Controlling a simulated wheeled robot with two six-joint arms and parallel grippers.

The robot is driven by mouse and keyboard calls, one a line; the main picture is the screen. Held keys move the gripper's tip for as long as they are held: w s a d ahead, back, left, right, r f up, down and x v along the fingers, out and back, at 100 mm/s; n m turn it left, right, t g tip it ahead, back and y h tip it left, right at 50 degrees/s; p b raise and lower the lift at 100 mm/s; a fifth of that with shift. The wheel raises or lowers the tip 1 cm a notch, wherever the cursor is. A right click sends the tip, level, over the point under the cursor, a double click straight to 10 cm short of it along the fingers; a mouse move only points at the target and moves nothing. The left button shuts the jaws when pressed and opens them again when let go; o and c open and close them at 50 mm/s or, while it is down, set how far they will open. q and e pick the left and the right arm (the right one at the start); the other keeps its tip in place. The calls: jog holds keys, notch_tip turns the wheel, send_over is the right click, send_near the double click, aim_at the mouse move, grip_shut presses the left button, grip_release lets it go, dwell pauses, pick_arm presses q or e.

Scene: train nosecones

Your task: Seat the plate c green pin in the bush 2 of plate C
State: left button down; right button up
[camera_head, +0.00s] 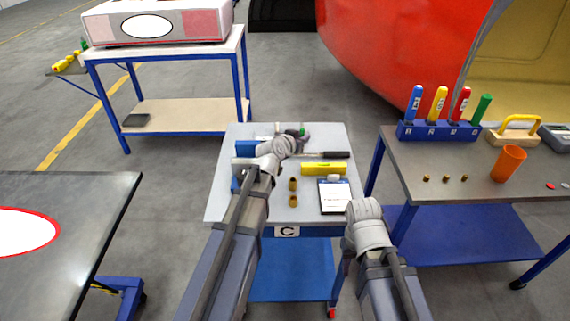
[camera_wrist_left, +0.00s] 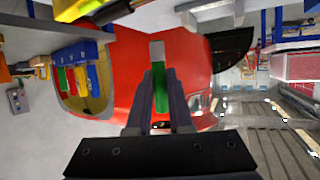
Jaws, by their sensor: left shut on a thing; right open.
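My left gripper (camera_head: 302,132) is over the far part of the small grey-topped table (camera_head: 218,205) marked C (camera_head: 287,232). It is shut on the green pin (camera_head: 301,131), which is mostly hidden by the hand in the head view. In the left wrist view, the green pin (camera_wrist_left: 160,92) sits between the two fingers (camera_wrist_left: 160,105), with a grey end beyond the fingertips. Two small brass cylinders, one farther (camera_head: 293,184) and one nearer (camera_head: 293,201), stand on the table; I cannot tell which is bush 2. My right arm's wrist shows right of the table; its fingers are hidden.
Blue blocks (camera_head: 246,148), a yellow level (camera_head: 324,169), a dark-handled tool (camera_head: 330,154) and a clipboard (camera_head: 334,198) lie on the table. The right bench holds a blue rack (camera_head: 440,131) of coloured handles and an orange cup (camera_head: 508,163). A dark table (camera_head: 90,200) stands left.

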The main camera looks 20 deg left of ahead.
pick_arm(q)
jog(key=a+n+y, duration=0.1)
jog(key=a, duration=0.4)
jog(key=b, duration=0.6)
send_over(287, 168)
notch_tip(287, 168, down, 6)
jog(key=shift+a+f, duration=0.1)
jog(key=shift+f, duration=0.1)
jog(key=shift+b, duration=0.3)
notch_tip(287, 168, down, 4)
jog(key=b, duration=0.3)
jog(key=shift+r, duration=0.15)
jog(key=shift+b, duration=0.3)
jog(key=c, duration=0.8)
grip_release()
